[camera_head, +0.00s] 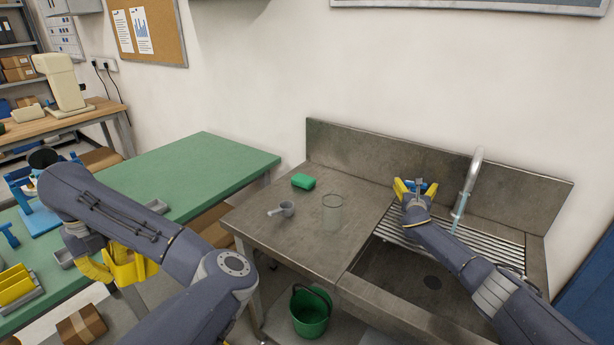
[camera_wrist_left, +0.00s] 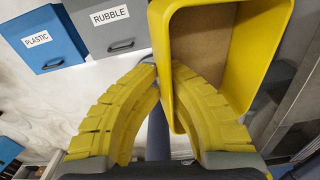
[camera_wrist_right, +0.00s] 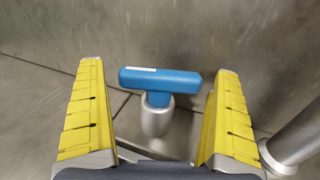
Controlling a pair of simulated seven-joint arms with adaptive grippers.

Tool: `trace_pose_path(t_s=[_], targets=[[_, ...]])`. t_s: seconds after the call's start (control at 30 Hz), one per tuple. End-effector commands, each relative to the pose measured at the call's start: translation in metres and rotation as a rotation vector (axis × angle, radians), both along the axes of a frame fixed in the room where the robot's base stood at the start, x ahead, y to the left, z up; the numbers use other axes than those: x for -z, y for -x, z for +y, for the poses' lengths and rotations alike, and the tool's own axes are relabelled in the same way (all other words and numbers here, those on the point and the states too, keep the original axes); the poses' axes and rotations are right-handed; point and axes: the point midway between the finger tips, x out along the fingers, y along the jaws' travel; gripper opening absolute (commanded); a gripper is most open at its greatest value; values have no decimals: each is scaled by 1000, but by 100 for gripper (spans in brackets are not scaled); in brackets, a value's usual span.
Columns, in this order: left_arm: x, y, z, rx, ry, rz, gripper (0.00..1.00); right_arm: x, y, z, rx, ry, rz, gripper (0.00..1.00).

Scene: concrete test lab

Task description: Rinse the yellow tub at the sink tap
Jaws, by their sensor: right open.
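The yellow tub (camera_head: 132,268) hangs at the left of the camera_head view, in front of the green table. In the left wrist view the tub (camera_wrist_left: 258,60) shows its open mouth and brown-looking inside. My left gripper (camera_wrist_left: 154,66) is shut on the tub's wall near the rim; the left arm partly hides it in the head view. My right gripper (camera_wrist_right: 158,95) is open, its fingers on either side of the blue tap handle (camera_wrist_right: 160,78), with visible gaps. The tap spout (camera_head: 476,165) stands right of it over the sink (camera_head: 400,275). A pale bluish streak shows below the spout; I cannot tell if it is water.
A green sponge (camera_head: 303,181), a grey scoop-like cup (camera_head: 287,209) and a clear beaker (camera_head: 332,212) stand on the steel counter. A slatted rack (camera_head: 500,248) spans the sink's back. A green bucket (camera_head: 310,312) is below. The green table (camera_head: 215,160) stands left.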

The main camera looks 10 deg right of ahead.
Motion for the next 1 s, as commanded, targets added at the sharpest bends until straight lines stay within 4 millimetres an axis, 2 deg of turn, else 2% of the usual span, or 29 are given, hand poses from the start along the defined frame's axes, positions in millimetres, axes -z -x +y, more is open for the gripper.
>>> trace_pose_path(t_s=[0.17,0.6,0.77,1.0], targets=[[0,0,0,0,-1,-1,0,0,0,0,0,0,0,99],[0,0,0,0,-1,-1,0,0,0,0,0,0,0,48],[0,0,0,0,-1,-1,0,0,-1,2,26,-2,-2,47],[0,0,0,0,-1,-1,0,0,-1,2,198,-5,-1,47]])
